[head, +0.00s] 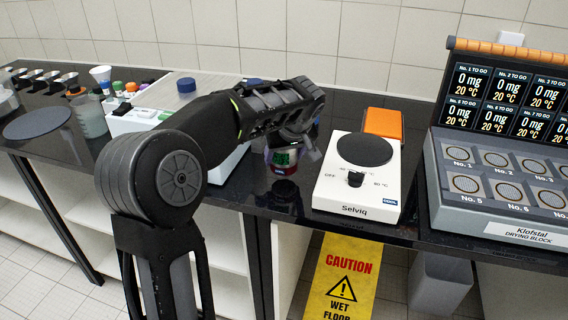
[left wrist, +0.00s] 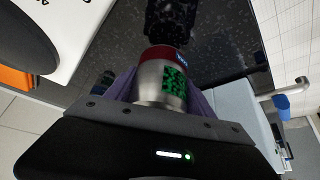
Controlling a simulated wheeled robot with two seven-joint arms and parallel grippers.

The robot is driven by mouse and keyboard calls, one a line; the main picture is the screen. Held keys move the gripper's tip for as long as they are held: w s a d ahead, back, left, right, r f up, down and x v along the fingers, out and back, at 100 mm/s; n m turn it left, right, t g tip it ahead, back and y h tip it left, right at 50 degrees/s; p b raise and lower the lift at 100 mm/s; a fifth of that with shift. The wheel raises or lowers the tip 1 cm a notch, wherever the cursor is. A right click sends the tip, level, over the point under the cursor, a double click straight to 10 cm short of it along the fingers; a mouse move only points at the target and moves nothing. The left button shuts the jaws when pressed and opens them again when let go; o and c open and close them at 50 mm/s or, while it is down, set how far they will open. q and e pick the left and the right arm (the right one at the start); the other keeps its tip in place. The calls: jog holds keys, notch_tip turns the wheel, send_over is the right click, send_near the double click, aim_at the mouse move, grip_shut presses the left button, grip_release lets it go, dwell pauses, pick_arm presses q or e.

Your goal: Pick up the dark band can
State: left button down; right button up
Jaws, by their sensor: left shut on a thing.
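The can (head: 284,166) is a small silver cylinder with a dark red band at one end and a green-and-black patterned patch. It is upright at the black counter, left of the white hotplate. My left gripper (head: 288,150) reaches over from the left and is shut on it. In the left wrist view the can (left wrist: 160,78) sits between the purple-grey fingers, its red-banded end pointing away from the gripper. The gripper hides part of the can. I cannot tell whether it touches the counter. My right gripper is not in view.
The white hotplate (head: 358,184) stands close right of the can, with an orange box (head: 383,123) behind it. A grey drying block (head: 500,185) is farther right. A white device (head: 140,122) and bottles stand left. The counter's front edge (head: 290,212) is near.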

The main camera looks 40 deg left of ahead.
pick_arm(q)
notch_tip(320, 180, up, 7)
jog(key=shift+r, duration=0.1)
dwell(0.7)
